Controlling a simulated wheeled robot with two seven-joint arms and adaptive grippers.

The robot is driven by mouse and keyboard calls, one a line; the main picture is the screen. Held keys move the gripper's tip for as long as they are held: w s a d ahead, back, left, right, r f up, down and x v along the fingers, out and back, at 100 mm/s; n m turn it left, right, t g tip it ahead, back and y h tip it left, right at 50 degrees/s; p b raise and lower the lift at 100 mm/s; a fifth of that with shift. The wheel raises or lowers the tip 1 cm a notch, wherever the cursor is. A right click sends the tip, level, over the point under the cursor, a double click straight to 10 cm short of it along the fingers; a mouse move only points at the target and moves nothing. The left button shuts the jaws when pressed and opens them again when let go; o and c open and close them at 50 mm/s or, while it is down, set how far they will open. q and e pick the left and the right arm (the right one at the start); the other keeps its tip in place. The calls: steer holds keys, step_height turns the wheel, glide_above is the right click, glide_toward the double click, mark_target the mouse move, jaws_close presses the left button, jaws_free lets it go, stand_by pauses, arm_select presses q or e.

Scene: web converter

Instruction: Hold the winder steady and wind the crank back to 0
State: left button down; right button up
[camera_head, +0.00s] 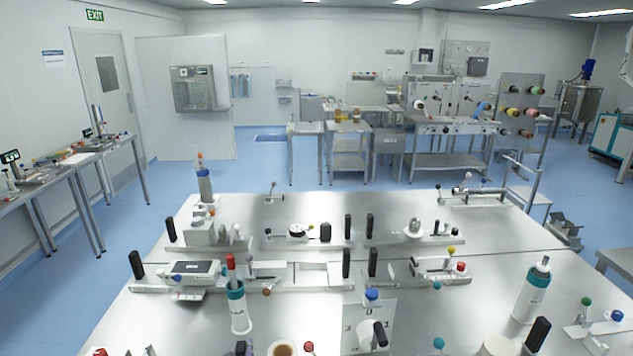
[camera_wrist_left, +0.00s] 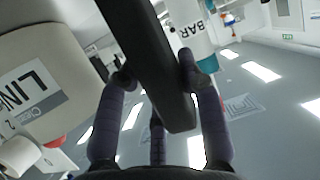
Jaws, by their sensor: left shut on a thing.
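In the head view, a white upright plate with number marks (camera_head: 350,313) stands at the front centre of the table, and I take it for the winder. A white crank with a black grip (camera_head: 379,335) sits on its face, and a blue knob (camera_head: 371,294) is at its top. Where the crank points against the marks is too small to tell. In the left wrist view, my left gripper (camera_wrist_left: 156,73) is shut on a black bar (camera_wrist_left: 150,50), its dark fingers on both sides. Which fixture the bar belongs to, I cannot tell. My right gripper is not in view.
Teal-and-white bottles stand at front left (camera_head: 238,310) and front right (camera_head: 532,290) of the steel table (camera_head: 300,225). Several fixtures with black upright handles fill the middle. In the left wrist view, a white body lettered "LIN" (camera_wrist_left: 35,85) is close on the left.

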arm_select(q)
steer(key=shift+s+d+f, duration=0.1)
steer(key=shift+s+f, duration=0.25)
steer(key=shift+f, duration=0.1)
steer(key=c, duration=1)
jaws_free()
steer(key=shift+o, duration=1.4)
steer(key=shift+r, duration=0.1)
steer(key=shift+w+r, duration=0.15)
steer(key=shift+r, duration=0.15)
steer(key=v, duration=1.1)
steer(key=shift+s+r, duration=0.15)
steer(key=shift+s, duration=0.25)
